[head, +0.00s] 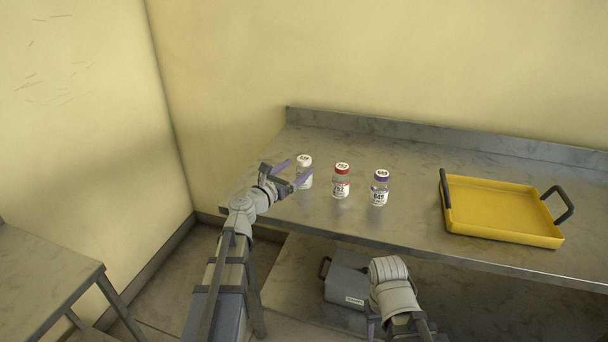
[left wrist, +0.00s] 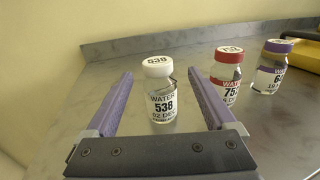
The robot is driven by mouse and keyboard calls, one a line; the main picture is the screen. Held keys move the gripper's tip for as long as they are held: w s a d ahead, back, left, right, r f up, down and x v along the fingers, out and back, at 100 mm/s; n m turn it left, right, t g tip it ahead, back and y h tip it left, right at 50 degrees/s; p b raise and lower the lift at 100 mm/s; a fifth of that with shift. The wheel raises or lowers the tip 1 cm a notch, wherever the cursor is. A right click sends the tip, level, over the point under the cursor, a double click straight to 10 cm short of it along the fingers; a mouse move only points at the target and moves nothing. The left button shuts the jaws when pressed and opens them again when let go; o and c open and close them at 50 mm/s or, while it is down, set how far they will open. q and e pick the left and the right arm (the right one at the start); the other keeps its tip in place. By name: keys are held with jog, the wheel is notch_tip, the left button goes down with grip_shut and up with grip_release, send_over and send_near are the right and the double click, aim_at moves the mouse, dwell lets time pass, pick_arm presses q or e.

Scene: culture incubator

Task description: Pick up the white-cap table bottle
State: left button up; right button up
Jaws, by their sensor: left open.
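The white-cap bottle (head: 304,172) stands upright on the metal table, leftmost of the three bottles. In the left wrist view the white-cap bottle (left wrist: 160,93), labelled WATER 538, stands ahead of and between the purple fingers. My left gripper (head: 292,173) is open and empty, its fingers close to the bottle at table level and partly covering it in the head view. The left gripper also shows in the left wrist view (left wrist: 160,103). My right arm is at the bottom of the head view, in front of the table; its fingers are mostly hidden.
A red-cap bottle (head: 341,181) and a purple-cap bottle (head: 379,188) stand to the right on the table (head: 420,226). A yellow tray (head: 500,208) with dark handles is farther right. A grey box (head: 346,283) sits below the table. A wall ledge runs behind.

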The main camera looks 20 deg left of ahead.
aim_at(300, 165)
pick_arm(q)
jog(key=x, duration=0.5)
jog(key=shift+w+a+f, duration=0.1)
jog(key=shift+w+a, duration=0.05)
grip_shut()
dwell(0.5)
